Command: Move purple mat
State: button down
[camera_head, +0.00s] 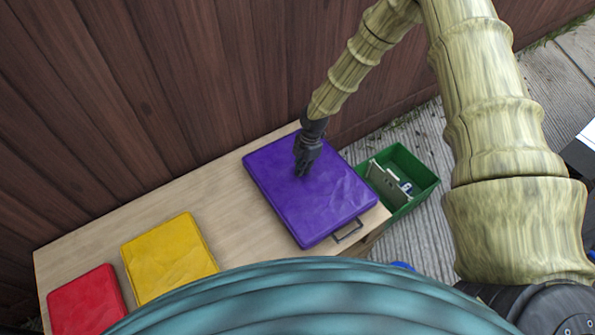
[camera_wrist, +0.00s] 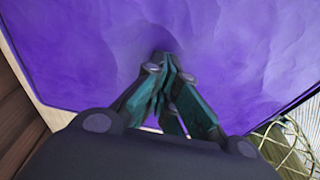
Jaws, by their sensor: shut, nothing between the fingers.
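The purple mat (camera_head: 318,203) lies flat at the right end of a wooden table, with a dark handle (camera_head: 348,232) at its front right. My gripper (camera_head: 301,173) points down over the upper middle of the mat, its fingers shut with nothing between them. In the wrist view the purple mat (camera_wrist: 230,50) fills most of the picture. The fingertips (camera_wrist: 168,68) there are at or very close to its surface, where a shallow dent shows. I cannot tell for sure whether they touch.
A yellow mat (camera_head: 168,258) and a red mat (camera_head: 86,303) lie further left on the table (camera_head: 215,215). A green bin (camera_head: 415,172) with small items stands right of the table. A brown wooden wall (camera_head: 150,90) runs along the back. Bare tabletop shows between the yellow and purple mats.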

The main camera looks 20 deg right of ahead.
aim_at(323, 162)
jog(key=w+d, duration=0.1)
jog(key=d, duration=0.2)
jog(key=w+d, duration=0.1)
jog(key=d, duration=0.2)
jog(key=w+d, duration=0.1)
jog(key=d, duration=0.2)
jog(key=shift+b, duration=0.3)
